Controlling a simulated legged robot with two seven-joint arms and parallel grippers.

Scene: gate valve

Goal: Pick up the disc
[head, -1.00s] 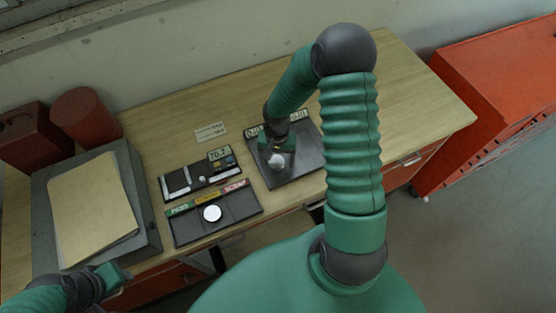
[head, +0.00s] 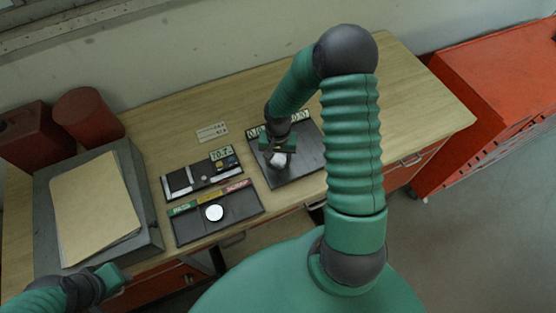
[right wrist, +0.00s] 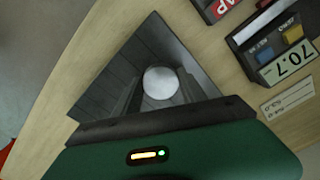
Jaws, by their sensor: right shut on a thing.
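A pale round disc (right wrist: 160,83) sits between the two dark fingers of my right gripper (right wrist: 158,92) in the right wrist view. In the head view the right gripper (head: 278,157) is low over a dark plate (head: 300,170) with number displays along its back edge, shut on this disc, which is partly hidden by the fingers. I cannot tell whether the disc touches the plate. A second white disc (head: 214,212) lies on a black tray (head: 243,205) with green, yellow and red labels. My left gripper (head: 117,278) is at the lower left, away from both discs; its jaws are unclear.
A black device (head: 176,184) with a 70.7 display stands behind the labelled tray. A grey box (head: 150,222) with a tan folder (head: 95,205) and red containers (head: 88,116) fill the left side. A red cabinet (head: 490,90) stands right. The table's right part is clear.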

